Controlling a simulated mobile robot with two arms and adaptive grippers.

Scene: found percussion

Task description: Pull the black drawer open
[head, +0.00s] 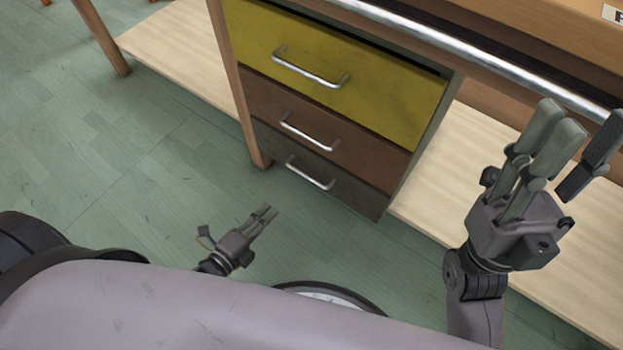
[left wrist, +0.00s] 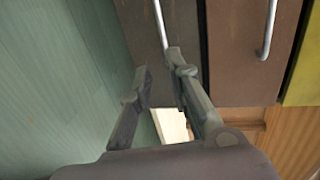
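The black drawer (head: 335,182) is the dark bottom drawer of a three-drawer unit. Its front looks flush with the drawers above. Its silver bar handle (head: 310,174) runs along the front. In the left wrist view the dark front (left wrist: 138,28) and its handle (left wrist: 161,22) lie ahead of the fingertips. My left gripper (head: 268,212) is low, in front of the unit, left of and below the handle. Its fingers (left wrist: 158,62) are apart with nothing between them, and the handle looks clear of them. My right gripper (head: 580,125) is open and empty at the right.
Above are a brown drawer (head: 325,120) and a yellow drawer (head: 340,70), each with a silver handle. Pale wooden shelves (head: 170,50) flank the unit. A metal rail (head: 470,55) runs along the bench edge above. The green floor (head: 130,170) in front is clear.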

